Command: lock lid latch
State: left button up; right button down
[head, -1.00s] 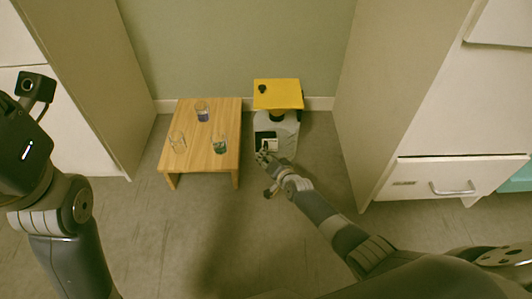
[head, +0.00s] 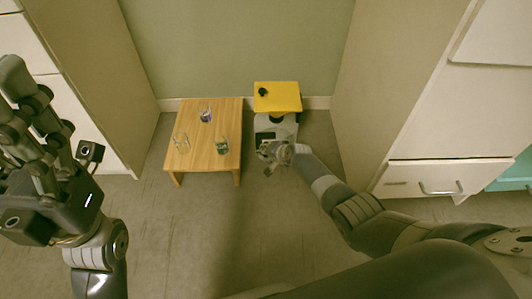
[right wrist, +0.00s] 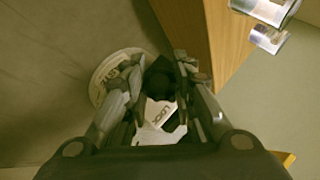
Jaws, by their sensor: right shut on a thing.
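A small white-grey machine (head: 284,128) with a raised yellow top (head: 278,97) stands on the floor by the back wall. A black knob sits at the yellow top's left corner. My right gripper (head: 268,152) is low at the machine's front. In the right wrist view its fingers (right wrist: 160,78) close around a dark piece (right wrist: 160,88). A pale lettered part (right wrist: 158,114) and a white round rim (right wrist: 106,78) show behind. I cannot make out a latch clearly; the fingers and dim light hide it. My left gripper (head: 28,88) is raised at the far left, fingers apart and empty.
Tall cabinets flank both sides. A drawer (head: 445,178) is at right. The floor in front is clear.

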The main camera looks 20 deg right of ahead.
jog(key=c, duration=1.3)
grip_release()
jog(key=v, duration=1.2)
